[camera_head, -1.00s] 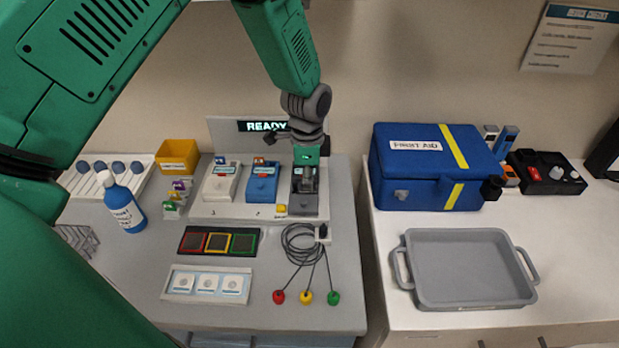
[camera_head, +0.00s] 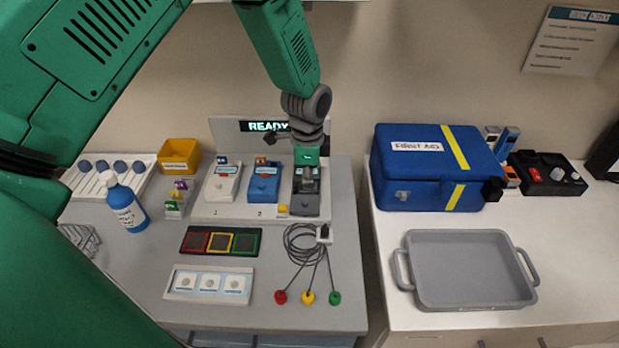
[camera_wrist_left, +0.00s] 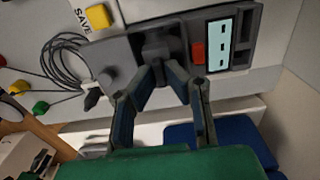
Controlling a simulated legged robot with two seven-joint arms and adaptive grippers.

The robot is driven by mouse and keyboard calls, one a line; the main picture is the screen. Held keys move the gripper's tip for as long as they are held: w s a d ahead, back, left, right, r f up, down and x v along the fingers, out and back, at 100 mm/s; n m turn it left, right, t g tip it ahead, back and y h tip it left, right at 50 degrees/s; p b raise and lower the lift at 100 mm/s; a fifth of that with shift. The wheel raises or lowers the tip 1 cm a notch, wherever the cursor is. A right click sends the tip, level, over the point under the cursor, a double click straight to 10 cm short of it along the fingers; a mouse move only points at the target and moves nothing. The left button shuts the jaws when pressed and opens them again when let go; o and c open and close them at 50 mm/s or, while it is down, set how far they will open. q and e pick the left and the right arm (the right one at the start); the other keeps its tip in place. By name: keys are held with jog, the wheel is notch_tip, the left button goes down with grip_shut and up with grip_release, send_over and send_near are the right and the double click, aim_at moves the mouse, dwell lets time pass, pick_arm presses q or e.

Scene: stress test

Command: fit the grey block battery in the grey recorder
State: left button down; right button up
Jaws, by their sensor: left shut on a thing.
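The grey recorder (camera_head: 306,208) stands rightmost in the row of devices on the bench. In the left wrist view the recorder (camera_wrist_left: 118,62) shows a round knob, a red part and a pale display. My left gripper (camera_head: 308,172) points down over the recorder's far part. In the left wrist view my left gripper (camera_wrist_left: 158,68) is shut on the grey block battery (camera_wrist_left: 157,43), which is at the recorder's body between the knob and the red part. The fingers partly hide it, and I cannot tell how deep it sits. My right gripper is not in view.
A white device (camera_head: 222,184) and a blue device (camera_head: 263,186) stand left of the recorder. A yellow button (camera_head: 282,209) and coiled black cables (camera_head: 300,238) are close by. A blue first aid box (camera_head: 420,175) and a grey tray (camera_head: 470,270) are on the right counter.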

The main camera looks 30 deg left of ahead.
pick_arm(q)
jog(key=shift+a, duration=0.15)
jog(key=shift+a+f+b, duration=0.1)
jog(key=shift+f+b, duration=0.35)
jog(key=shift+f, duration=0.8)
dwell(1.6)
jog(key=c, duration=1.9)
grip_release()
jog(key=shift+r, duration=0.2)
jog(key=shift+r+p, duration=1.85)
